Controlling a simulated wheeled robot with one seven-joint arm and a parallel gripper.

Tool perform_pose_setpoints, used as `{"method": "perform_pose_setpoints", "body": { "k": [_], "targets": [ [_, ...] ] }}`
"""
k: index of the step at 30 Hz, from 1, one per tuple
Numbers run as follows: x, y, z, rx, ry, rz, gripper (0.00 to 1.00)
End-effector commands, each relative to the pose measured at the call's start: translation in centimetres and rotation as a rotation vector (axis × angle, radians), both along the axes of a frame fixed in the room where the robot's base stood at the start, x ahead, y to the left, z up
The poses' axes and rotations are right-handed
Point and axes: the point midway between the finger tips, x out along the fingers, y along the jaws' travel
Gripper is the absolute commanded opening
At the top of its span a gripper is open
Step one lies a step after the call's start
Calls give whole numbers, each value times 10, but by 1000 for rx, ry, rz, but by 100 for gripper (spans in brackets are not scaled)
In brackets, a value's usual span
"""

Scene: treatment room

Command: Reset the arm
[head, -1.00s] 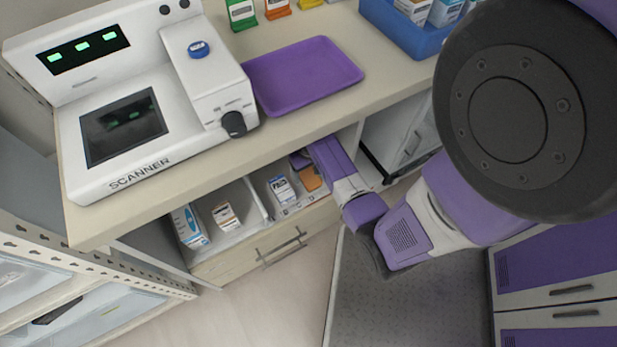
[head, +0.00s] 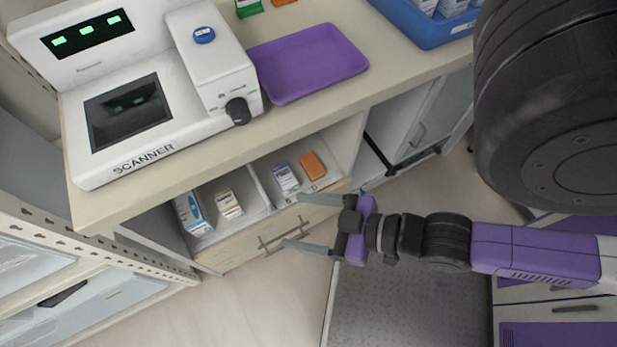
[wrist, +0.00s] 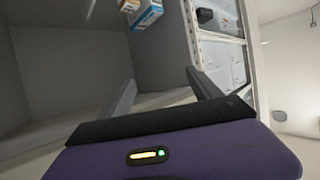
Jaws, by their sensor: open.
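My gripper (head: 296,221) is open and empty in the head view. Its two grey fingers point left, in front of the open drawer (head: 245,245) under the counter. My purple arm reaches in from the right. In the wrist view my two fingers (wrist: 160,92) stand apart with nothing between them. An orange box (head: 312,165) and a white-and-blue box (head: 286,178) lie in the drawer's right compartment. A small white-and-orange box (head: 228,203) and a taller white-and-blue box (head: 192,214) stand in the left compartment.
A white scanner (head: 150,85) and a purple tray (head: 306,62) stand on the counter, with a blue bin (head: 425,27) at the back right. A shelf rack (head: 110,245) stands at left. Floor (head: 270,300) is free below the drawer.

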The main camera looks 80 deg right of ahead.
Motion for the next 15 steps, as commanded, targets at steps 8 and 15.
{"method": "perform_pose_setpoints", "body": {
  "k": [8, 15],
  "targets": [
    [-12, 15, 63, 6, -119, 88, 73],
    [-12, 15, 64, 6, -122, 88, 73]
  ]
}}
